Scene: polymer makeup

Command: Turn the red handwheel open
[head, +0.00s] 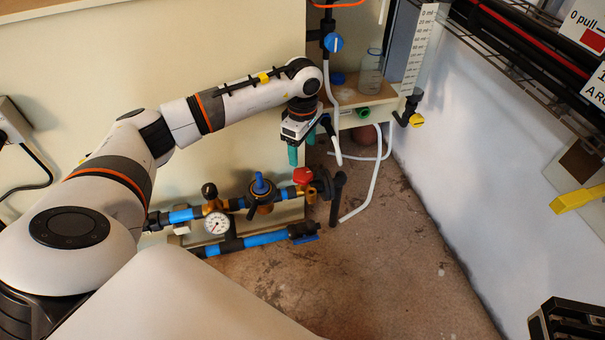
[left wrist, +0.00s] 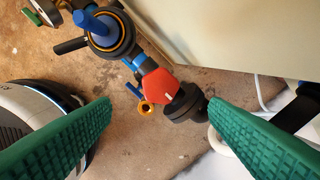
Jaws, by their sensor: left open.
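The red handwheel (head: 303,176) sits near the right end of the upper blue pipe in the head view. In the left wrist view the red handwheel (left wrist: 164,90) shows between and beyond the fingers, with a short white mark on its face. My left gripper (head: 301,156) is above the handwheel, pointing down. Its green ribbed fingers are apart in the left wrist view (left wrist: 160,120), with nothing between them touching either finger. A dark round flange (left wrist: 184,103) adjoins the handwheel. My right gripper is not clearly seen.
A blue-knobbed valve (head: 261,190), a pressure gauge (head: 216,223) and a lower blue pipe (head: 262,239) are left of the handwheel. A dark upright pipe (head: 337,199) and white hoses (head: 373,185) stand right. The concrete floor (head: 390,260) is clear in front.

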